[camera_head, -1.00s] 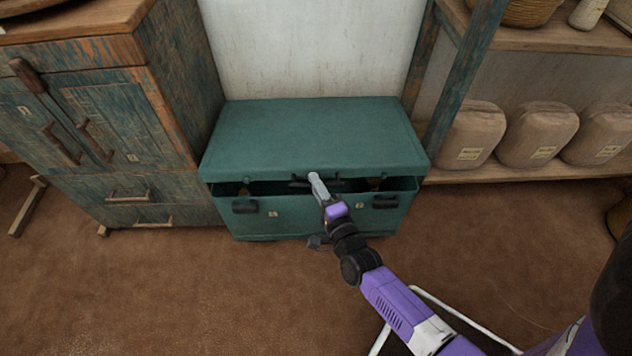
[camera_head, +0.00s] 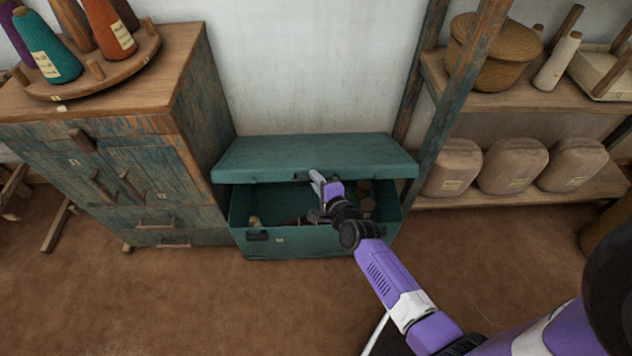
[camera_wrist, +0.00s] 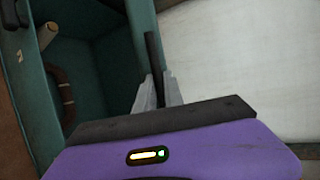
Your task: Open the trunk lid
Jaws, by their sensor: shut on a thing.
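The green trunk (camera_head: 290,243) stands on the floor against the wall, its lid (camera_head: 318,153) partly raised with a wide gap at the front. My gripper (camera_head: 315,178) is at the middle of the lid's front edge. In the wrist view my gripper (camera_wrist: 157,88) has its two fingers closed around a dark thin bar, which looks like the lid's handle (camera_wrist: 153,50). The trunk's inside (camera_wrist: 90,75) shows at the left of the wrist view. Several small items lie inside, partly hidden by the lid and my arm.
A worn blue-green cabinet (camera_head: 110,165) stands close on the trunk's left, with a round tray of yarn cones (camera_head: 45,45) on top. A shelf (camera_head: 520,92) with a basket and wrapped bundles (camera_head: 513,165) stands on the right. Floor in front is open.

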